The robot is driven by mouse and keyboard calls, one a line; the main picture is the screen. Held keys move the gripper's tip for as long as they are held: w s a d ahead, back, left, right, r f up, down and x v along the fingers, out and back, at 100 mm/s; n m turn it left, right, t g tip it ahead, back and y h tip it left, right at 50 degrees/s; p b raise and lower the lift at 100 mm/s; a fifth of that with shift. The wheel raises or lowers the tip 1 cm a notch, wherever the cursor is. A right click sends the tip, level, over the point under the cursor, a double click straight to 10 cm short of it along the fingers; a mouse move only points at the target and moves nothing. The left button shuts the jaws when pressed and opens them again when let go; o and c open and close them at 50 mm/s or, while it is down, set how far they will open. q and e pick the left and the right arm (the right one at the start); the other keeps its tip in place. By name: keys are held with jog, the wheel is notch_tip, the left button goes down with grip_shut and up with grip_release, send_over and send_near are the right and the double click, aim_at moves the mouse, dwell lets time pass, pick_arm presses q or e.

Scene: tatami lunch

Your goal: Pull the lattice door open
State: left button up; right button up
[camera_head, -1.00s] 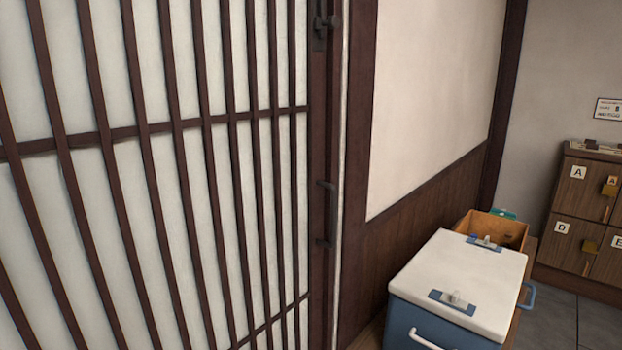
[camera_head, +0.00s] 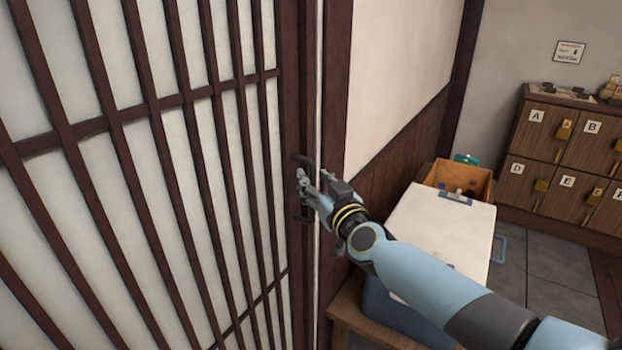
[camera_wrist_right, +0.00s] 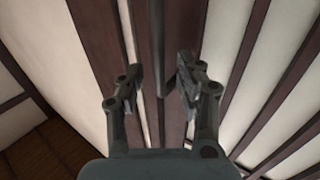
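The lattice door (camera_head: 302,80), dark wooden bars over white paper, fills the left of the head view. It looks closed against the post on its right. Its dark upright handle (camera_head: 304,158) is on the right stile, partly hidden by my right gripper (camera_head: 304,180). In the right wrist view, the fingers of my right gripper (camera_wrist_right: 162,75) are spread apart. The dark bar of the handle (camera_wrist_right: 157,40) shows between them; I cannot tell whether either finger touches it. My left gripper is not in view.
A cooler box with a white lid (camera_head: 430,228) stands on a wooden bench (camera_head: 345,308) beneath my right arm. Behind it is an open wooden box (camera_head: 474,178). Lettered lockers (camera_head: 560,150) stand at the far right. The tiled floor (camera_head: 545,265) before them is clear.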

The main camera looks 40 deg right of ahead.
jog(key=shift+w+d, duration=0.2)
jog(key=shift+w, duration=0.75)
jog(key=shift+c, duration=0.2)
jog(key=c, duration=0.7)
jog(key=shift+f, duration=0.1)
